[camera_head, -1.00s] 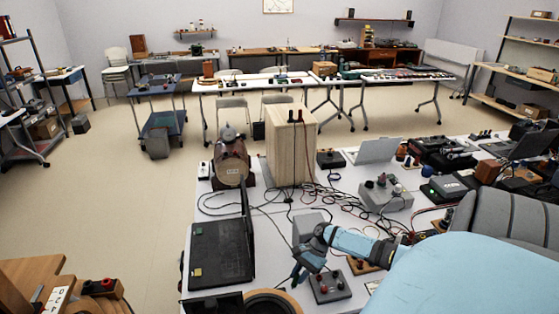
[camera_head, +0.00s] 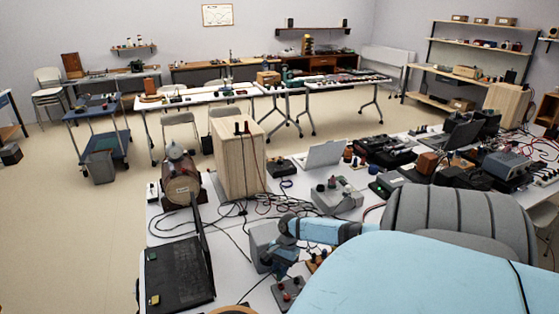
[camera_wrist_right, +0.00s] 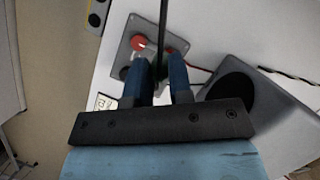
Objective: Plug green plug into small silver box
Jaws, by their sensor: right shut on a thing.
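The small silver box (camera_head: 289,291) is on the white table at the lower middle of the head view, with a red knob on top. In the right wrist view, the small silver box (camera_wrist_right: 128,45) lies just beyond my fingers, with its red knob and a dark green spot beside the left finger. My right gripper (camera_head: 277,274) is low over this box, and in the wrist view its blue fingers (camera_wrist_right: 166,68) are close together around a thin dark piece, which I take for the green plug; its colour is mostly hidden. Whether it touches the box is unclear. My left gripper is out of view.
A black laptop (camera_head: 178,272) stands left of my gripper and a grey speaker-like box (camera_head: 262,243) right behind it. Loose black cables, a wooden cabinet (camera_head: 238,160) and a larger grey box (camera_head: 336,195) crowd the table behind.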

